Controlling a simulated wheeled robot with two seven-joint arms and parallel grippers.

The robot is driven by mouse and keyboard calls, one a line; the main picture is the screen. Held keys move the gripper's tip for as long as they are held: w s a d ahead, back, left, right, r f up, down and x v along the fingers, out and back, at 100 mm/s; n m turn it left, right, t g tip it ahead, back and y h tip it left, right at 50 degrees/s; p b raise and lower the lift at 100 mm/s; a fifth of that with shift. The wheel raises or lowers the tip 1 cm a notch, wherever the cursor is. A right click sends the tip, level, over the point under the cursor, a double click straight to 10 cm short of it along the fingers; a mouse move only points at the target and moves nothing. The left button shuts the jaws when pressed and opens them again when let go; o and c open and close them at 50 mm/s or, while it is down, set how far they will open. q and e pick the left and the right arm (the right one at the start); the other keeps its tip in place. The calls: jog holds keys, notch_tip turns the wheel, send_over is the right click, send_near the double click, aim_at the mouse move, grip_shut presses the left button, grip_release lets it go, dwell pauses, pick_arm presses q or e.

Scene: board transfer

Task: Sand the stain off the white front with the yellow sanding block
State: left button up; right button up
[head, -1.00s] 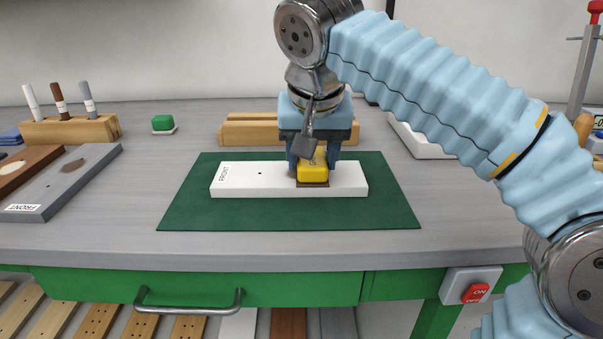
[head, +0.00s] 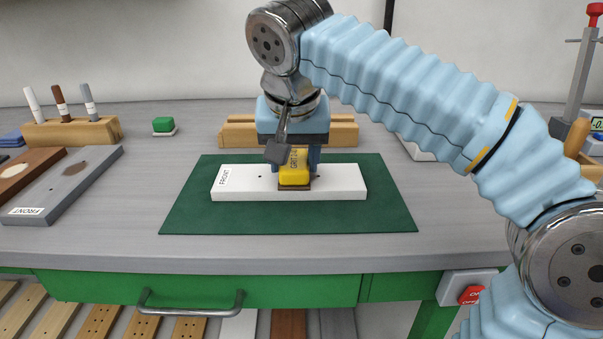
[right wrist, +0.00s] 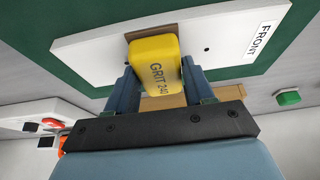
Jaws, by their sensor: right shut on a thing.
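The white front (head: 340,182) lies flat on the green mat (head: 385,215), with its FRONT label at the left end. My right gripper (head: 294,172) is shut on the yellow sanding block (head: 294,177) and holds it down at the middle of the white front. In the right wrist view the block (right wrist: 155,65) reads GRIT 240, sits between the two fingers, and has a brown base at the white front (right wrist: 95,50). No stain shows on the visible white surface; what lies under the block is hidden. My left gripper is not in view.
A grey front (head: 55,190) with a brown stain and a brown board (head: 32,172) lie at the left. A pen holder (head: 70,132), a green block (head: 163,125) and a wooden rack (head: 235,132) stand behind. The bench's front strip is clear.

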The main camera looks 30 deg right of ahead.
jog(key=shift+w+a+f, duration=0.1)
jog(key=shift+w+a, duration=0.25)
jog(key=shift+a, duration=0.15)
jog(key=shift+r, duration=3.55)
jog(key=shift+f, duration=0.15)
jog(key=shift+f+b, duration=2.35)
jog(key=shift+f, duration=0.65)
jog(key=shift+f+b, duration=0.3)
jog(key=shift+f, duration=0.1)
jog(key=shift+s+d, duration=0.15)
